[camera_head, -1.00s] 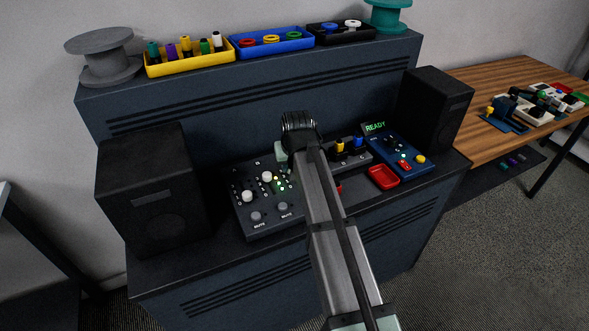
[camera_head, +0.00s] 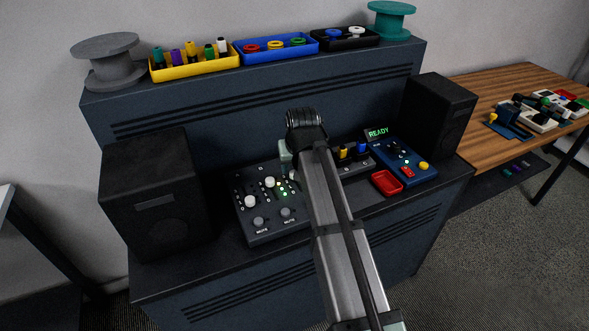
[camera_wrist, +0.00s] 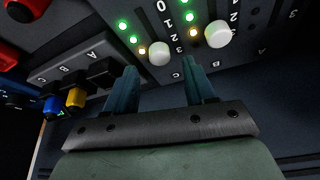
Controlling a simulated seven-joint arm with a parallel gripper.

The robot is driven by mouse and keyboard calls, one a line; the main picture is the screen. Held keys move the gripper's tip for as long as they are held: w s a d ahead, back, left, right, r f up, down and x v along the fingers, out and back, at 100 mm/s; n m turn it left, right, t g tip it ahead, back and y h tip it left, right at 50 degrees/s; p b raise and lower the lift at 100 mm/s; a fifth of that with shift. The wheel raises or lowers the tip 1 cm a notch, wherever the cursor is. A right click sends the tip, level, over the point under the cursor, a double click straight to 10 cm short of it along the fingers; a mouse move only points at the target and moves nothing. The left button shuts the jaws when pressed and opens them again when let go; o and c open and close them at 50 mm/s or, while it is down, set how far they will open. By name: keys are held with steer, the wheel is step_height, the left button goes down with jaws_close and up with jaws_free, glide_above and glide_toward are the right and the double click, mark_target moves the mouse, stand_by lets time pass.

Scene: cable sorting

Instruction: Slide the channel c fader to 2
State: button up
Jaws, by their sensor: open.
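The mixer panel (camera_head: 262,222) is a dark box on the desk with white fader knobs and number scales. In the wrist view, the channel C knob (camera_wrist: 159,53) is the round white one beside the letter C, near the 3 mark. The channel B knob (camera_wrist: 217,34) is to its right. My gripper (camera_wrist: 160,65) is open; its teal fingertips flank the C knob's column, with the knob just beyond them in the picture. Contact cannot be told. In the head view, my arm hides the C knob, while the B knob (camera_head: 270,182) and A knob (camera_head: 250,201) show.
A block with yellow and blue plugs (camera_wrist: 76,97) and a blue device (camera_head: 410,168) reading READY stand to the right in the head view. A red tray (camera_head: 386,183) sits before them. Dark speakers (camera_head: 150,215) flank the panel. Bins line the shelf above.

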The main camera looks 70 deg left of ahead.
steer(key=w+v, duration=0.1)
steer(key=v, duration=0.9)
steer(key=shift+s, duration=0.5)
steer(key=shift+r, duration=0.1)
